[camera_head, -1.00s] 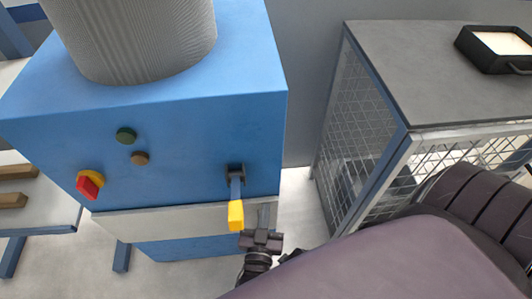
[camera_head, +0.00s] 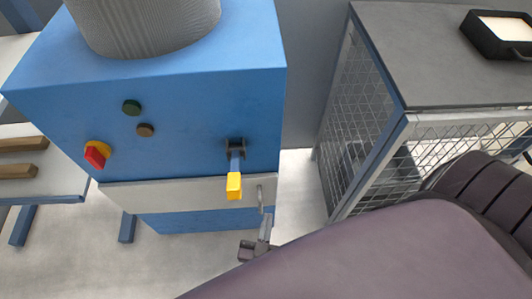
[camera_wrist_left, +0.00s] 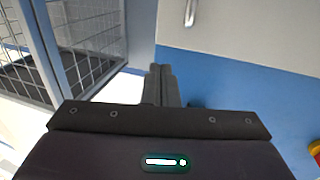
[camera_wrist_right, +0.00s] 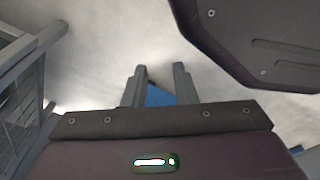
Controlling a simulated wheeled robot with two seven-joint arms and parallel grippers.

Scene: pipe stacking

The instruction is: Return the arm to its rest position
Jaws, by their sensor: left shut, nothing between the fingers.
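My left gripper (camera_head: 266,226) shows near the bottom middle of the head view, below the blue machine's lever and partly hidden by my purple arm. In the left wrist view its two fingers (camera_wrist_left: 160,82) are together with nothing between them, in front of the blue and pale machine face. My right gripper is not seen in the head view. In the right wrist view its fingers (camera_wrist_right: 158,80) stand apart and empty over the grey floor. A blue patch shows between them.
The blue machine (camera_head: 200,120) has a yellow-tipped lever (camera_head: 234,184), a red knob (camera_head: 96,154) and a pale front panel with a metal handle (camera_head: 260,198). A grey-topped mesh cage (camera_head: 430,60) stands at the right with a black tray (camera_head: 480,35) on top. Floor shows between them.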

